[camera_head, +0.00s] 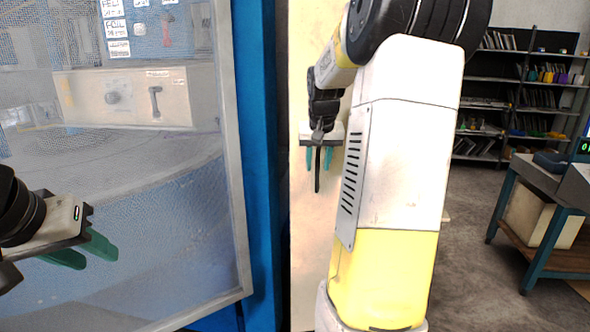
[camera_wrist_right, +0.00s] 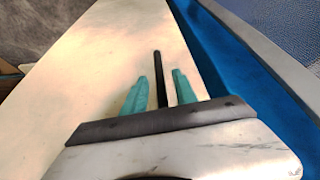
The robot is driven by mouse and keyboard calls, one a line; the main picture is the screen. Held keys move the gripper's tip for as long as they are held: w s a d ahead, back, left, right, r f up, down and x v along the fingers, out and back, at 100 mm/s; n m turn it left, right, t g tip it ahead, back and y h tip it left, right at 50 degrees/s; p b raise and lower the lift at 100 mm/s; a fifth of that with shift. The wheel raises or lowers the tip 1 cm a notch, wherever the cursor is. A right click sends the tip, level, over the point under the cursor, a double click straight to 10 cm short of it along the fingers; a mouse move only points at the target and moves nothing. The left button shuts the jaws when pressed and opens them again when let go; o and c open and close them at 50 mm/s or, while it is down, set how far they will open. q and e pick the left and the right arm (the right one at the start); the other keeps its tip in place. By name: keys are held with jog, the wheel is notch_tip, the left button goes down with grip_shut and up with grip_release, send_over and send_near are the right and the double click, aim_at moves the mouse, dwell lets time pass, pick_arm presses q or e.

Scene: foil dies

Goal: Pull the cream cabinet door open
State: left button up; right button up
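The cream cabinet door (camera_head: 303,235) stands upright in the middle of the head view, partly hidden by my right arm. It also fills the left and middle of the right wrist view (camera_wrist_right: 75,90). Its black bar handle (camera_head: 317,180) shows between the teal fingers of my right gripper (camera_head: 319,159). In the right wrist view the handle (camera_wrist_right: 160,78) lies between the two fingers, with a gap on each side, so the gripper is open around it. My left gripper (camera_head: 96,258) is open and empty at the lower left. I cannot tell whether the door is ajar.
A blue frame (camera_head: 258,150) borders the door on its left, beside a grey-edged mesh or glass panel (camera_head: 130,230). Shelves (camera_head: 515,90) stand at the back right. A blue-legged bench (camera_head: 505,205) stands at the right, with open floor before it.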

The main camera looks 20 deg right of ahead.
jog(key=shift+x, duration=1.45)
grip_shut()
dwell(0.3)
